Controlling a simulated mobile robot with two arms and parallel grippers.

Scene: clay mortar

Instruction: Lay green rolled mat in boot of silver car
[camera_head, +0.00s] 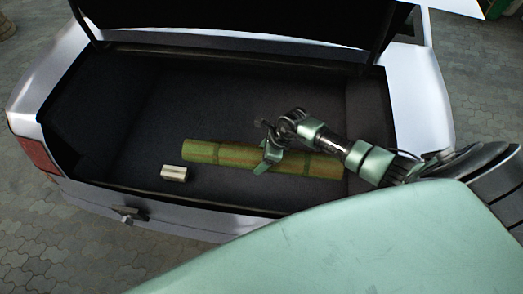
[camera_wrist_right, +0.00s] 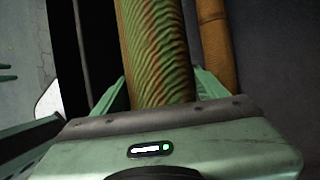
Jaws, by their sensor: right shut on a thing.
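The green rolled mat (camera_head: 225,153) lies lengthwise in the open boot of the silver car (camera_head: 75,75), low over or on the dark boot floor; I cannot tell whether it rests there. My right gripper (camera_head: 268,158) is shut on the mat near its middle. In the right wrist view the ribbed green-brown mat (camera_wrist_right: 155,45) runs between the two green fingers of the right gripper (camera_wrist_right: 163,85). My left gripper is not in view.
A small cream block (camera_head: 173,173) lies in the boot left of the mat. A brown, jointed rod-like thing (camera_wrist_right: 215,45) runs beside the mat in the right wrist view. The boot's front sill (camera_head: 150,204) is near. The boot floor's left and back are clear.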

